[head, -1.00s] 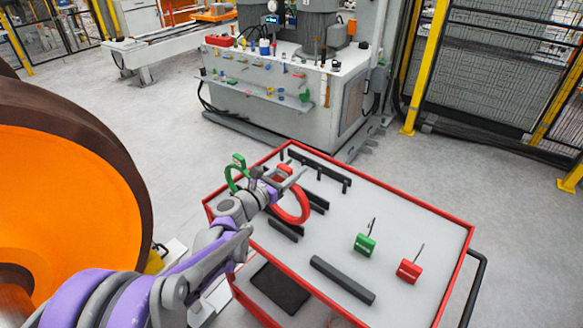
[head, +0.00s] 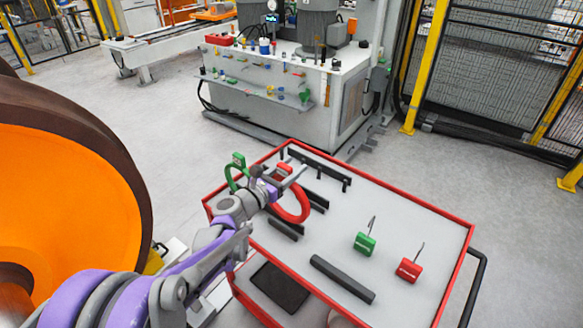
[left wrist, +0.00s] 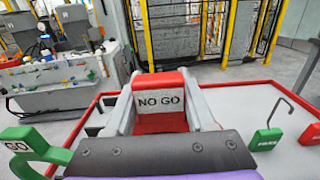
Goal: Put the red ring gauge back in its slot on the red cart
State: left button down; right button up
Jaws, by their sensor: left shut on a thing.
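My left gripper (head: 291,174) is over the left end of the red cart (head: 433,207) and is shut on the red ring gauge (head: 306,207). In the left wrist view the gauge's red block, marked "NO GO" (left wrist: 160,104), sits between the two grey fingers. The ring sits among the dark rails (head: 314,200) on the cart top. I cannot tell whether it rests in a slot or hangs just above one. The green ring gauge (head: 239,162), marked "GO" in the left wrist view (left wrist: 18,146), stands left of my gripper. My right gripper is out of view.
A green block (head: 365,245) and a red block (head: 408,270), each with a thin hook, stand on the cart's right half. A dark bar (head: 342,279) lies near the front edge. A large orange wheel (head: 65,215) is at left.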

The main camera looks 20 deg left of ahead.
pick_arm(q)
jog(key=shift+f, duration=0.15)
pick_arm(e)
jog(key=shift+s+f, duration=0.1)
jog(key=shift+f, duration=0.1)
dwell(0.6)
pick_arm(q)
jog(key=shift+f+b, duration=0.3)
jog(key=shift+f, duration=0.05)
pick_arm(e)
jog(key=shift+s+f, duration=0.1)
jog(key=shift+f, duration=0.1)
pick_arm(q)
jog(key=shift+f+b, duration=1.3)
jog(key=shift+f, duration=1)
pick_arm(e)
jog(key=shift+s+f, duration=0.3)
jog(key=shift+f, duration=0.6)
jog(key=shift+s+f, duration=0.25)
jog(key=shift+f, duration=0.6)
pick_arm(q)
jog(key=shift+c, duration=0.8)
grip_release()
jog(key=shift+s, duration=0.1)
